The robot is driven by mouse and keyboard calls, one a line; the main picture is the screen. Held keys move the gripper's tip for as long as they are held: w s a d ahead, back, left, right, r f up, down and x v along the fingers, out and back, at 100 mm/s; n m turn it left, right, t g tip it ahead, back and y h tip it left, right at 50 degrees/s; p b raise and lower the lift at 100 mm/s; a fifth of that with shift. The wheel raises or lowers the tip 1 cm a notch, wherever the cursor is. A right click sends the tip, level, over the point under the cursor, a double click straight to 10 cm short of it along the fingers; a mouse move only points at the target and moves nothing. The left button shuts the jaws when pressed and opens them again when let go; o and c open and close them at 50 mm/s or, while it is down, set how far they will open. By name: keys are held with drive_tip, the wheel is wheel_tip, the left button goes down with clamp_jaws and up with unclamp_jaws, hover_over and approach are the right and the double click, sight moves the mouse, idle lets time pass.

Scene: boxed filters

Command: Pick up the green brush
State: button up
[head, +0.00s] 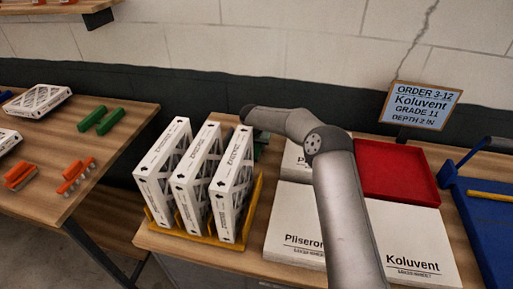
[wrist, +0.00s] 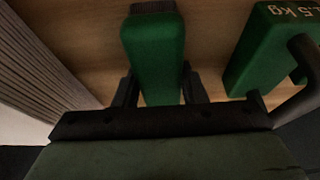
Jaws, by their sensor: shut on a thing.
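The green brush (wrist: 153,45) shows in the wrist view as a rounded green block with a dark grey part at its far end. My gripper (wrist: 156,88) is shut on it, with one black finger on each side. The wood surface is visible just beyond; I cannot tell whether the brush touches it. In the head view my arm reaches behind the white boxed filters (head: 231,185), and the gripper and held brush are mostly hidden there.
A green weight marked "1.5 kg" (wrist: 262,48) with a dark handle is close right of the brush. A pleated filter side (wrist: 40,60) is close left. A yellow rack (head: 258,200) holds the boxes. A red tray (head: 398,172) stands right of my arm.

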drive_tip(key=shift+r+p, duration=0.6)
drive_tip(key=shift+p, duration=0.55)
wheel_tip(320, 180, up, 9)
drive_tip(key=b, duration=0.4)
drive_tip(key=shift+r, duration=0.15)
